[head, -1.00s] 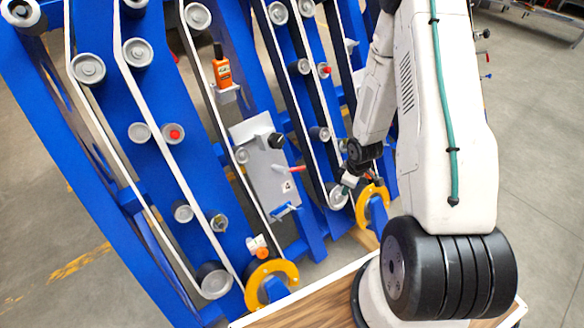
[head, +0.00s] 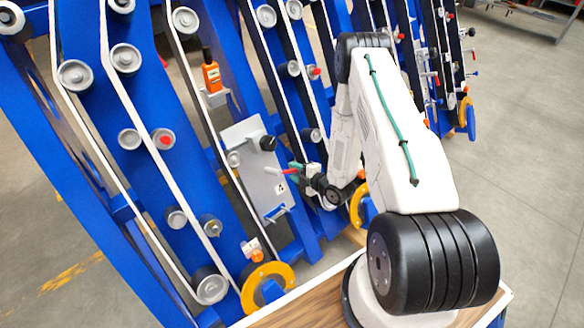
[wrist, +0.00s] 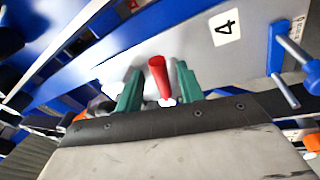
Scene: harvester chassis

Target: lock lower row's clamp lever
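A grey panel (head: 240,160) on the blue chassis carries a red lever (head: 291,171) and, lower down, a blue lever (head: 276,213). I cannot tell from the frames which one belongs to the lower row. My gripper (head: 297,173) is at the red lever in the head view. In the wrist view my gripper (wrist: 158,90) has its two green fingers apart, and the red lever (wrist: 157,75) stands between them with gaps on both sides. The blue lever (wrist: 298,55) shows at the right of the wrist view. The red lever's base is partly hidden.
A black knob (head: 268,143) is on the panel above the red lever. An orange handheld device (head: 211,76) sits in a holder to the upper left. Yellow ring parts (head: 284,270) stand below. Belts and rollers surround the panel.

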